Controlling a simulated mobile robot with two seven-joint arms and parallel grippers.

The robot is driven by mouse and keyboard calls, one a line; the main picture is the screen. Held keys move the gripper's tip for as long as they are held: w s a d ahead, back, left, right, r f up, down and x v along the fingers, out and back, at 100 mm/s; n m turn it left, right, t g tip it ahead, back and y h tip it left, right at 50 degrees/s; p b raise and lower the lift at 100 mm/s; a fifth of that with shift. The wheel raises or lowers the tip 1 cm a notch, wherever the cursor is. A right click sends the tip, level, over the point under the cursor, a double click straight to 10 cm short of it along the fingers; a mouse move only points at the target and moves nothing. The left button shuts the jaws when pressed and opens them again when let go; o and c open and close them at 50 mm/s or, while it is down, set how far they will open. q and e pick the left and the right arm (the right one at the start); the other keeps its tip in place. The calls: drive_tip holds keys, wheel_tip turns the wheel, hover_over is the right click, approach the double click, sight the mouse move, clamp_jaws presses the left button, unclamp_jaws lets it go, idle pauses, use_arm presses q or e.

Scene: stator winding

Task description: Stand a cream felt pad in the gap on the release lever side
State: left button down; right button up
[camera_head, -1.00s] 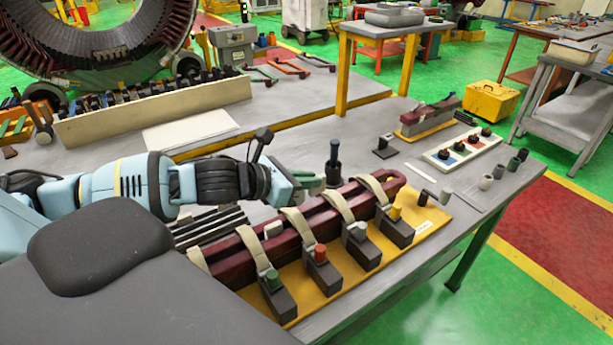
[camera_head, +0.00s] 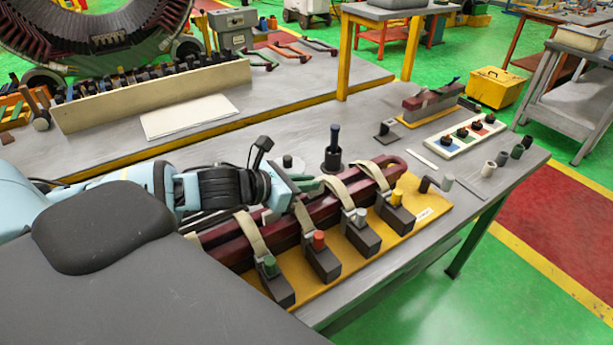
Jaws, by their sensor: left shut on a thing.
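A dark red coil (camera_head: 283,232) of two long bars with a gap between them lies on a yellow base plate (camera_head: 425,205). Cream straps (camera_head: 362,191) cross it beside clamps with green, red, grey and yellow knobs. A small pale block, probably a felt pad (camera_head: 270,216), sits in the gap left of my gripper. My left gripper (camera_head: 318,184) is low over the coil's far side, near the middle straps. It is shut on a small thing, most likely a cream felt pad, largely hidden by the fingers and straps. A grey bent lever (camera_head: 436,184) stands at the coil's right end. My right gripper is out of view.
A black upright tool in a holder (camera_head: 333,155) stands close behind my left gripper. A black stand (camera_head: 386,133), a tray of coloured squares (camera_head: 466,136) and several small cylinders (camera_head: 502,159) lie to the right. The bench (camera_head: 290,135) is clear behind the holder.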

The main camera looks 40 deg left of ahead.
use_arm(q)
drive_tip(key=shift+f, duration=0.8)
drive_tip(key=c, duration=1.4)
unclamp_jaws()
